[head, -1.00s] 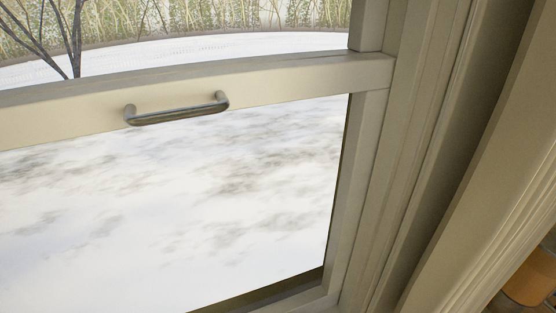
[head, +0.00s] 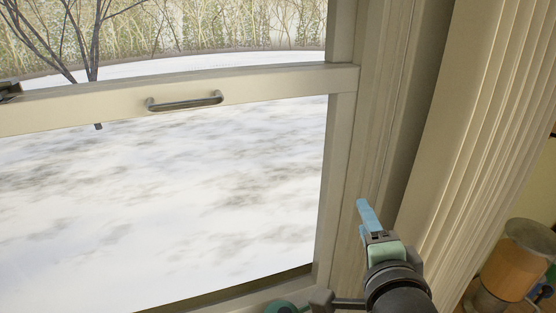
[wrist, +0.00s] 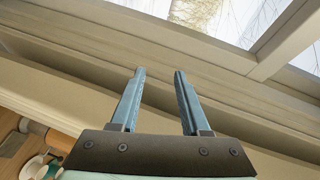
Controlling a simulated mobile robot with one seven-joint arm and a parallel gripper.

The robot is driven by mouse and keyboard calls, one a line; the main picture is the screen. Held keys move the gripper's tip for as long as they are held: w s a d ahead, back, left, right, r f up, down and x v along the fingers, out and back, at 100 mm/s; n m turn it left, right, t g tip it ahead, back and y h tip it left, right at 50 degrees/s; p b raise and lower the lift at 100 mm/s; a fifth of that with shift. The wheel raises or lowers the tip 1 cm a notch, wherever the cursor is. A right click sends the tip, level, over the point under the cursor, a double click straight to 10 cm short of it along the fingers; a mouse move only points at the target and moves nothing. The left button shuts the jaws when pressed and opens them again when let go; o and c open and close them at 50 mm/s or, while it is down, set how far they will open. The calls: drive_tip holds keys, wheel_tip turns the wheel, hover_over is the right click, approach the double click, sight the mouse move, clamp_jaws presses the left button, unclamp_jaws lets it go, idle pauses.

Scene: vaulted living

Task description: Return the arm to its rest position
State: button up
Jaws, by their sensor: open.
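My gripper (head: 368,214) shows at the lower right of the head view, in front of the window's right frame. Its blue fingers point up. In the wrist view my gripper (wrist: 158,76) has its two blue fingers apart with nothing between them. The cream window frame (wrist: 180,50) lies beyond the fingertips there; I cannot tell the exact gap, but nothing is gripped. My arm comes up from the bottom edge of the head view.
A window sash rail (head: 110,107) with a metal handle (head: 185,102) crosses the head view. Fluted cream trim (head: 475,130) stands right of my gripper. An orange-brown cylindrical object (head: 515,262) is at the lower right. Snowy ground shows through the glass.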

drive_tip(key=a+r+n+t, duration=0.2)
drive_tip(key=a+r+n, duration=0.1)
drive_tip(key=r, duration=0.4)
drive_tip(key=a+r+n+t, duration=0.2)
drive_tip(key=r+n, duration=0.1)
drive_tip(key=r, duration=0.3)
drive_tip(key=s+a+r+n+t, duration=0.2)
drive_tip(key=s+a+r+n, duration=0.1)
drive_tip(key=r, duration=0.4)
drive_tip(key=s+a+r+n+t, duration=0.3)
drive_tip(key=s+r+n, duration=0.1)
drive_tip(key=s+r, duration=0.1)
drive_tip(key=s+a+r+n+t+y, duration=0.1)
drive_tip(key=s+a+r+n+t, duration=0.1)
drive_tip(key=r, duration=0.6)
drive_tip(key=s+n, duration=0.1)
drive_tip(key=s, duration=0.1)
drive_tip(key=shift+s+a+r+t, duration=0.3)
drive_tip(key=shift+s+a+r, duration=0.05)
drive_tip(key=shift+s+a, duration=0.05)
drive_tip(key=shift+a+n, duration=0.1)
drive_tip(key=shift+n, duration=0.2)
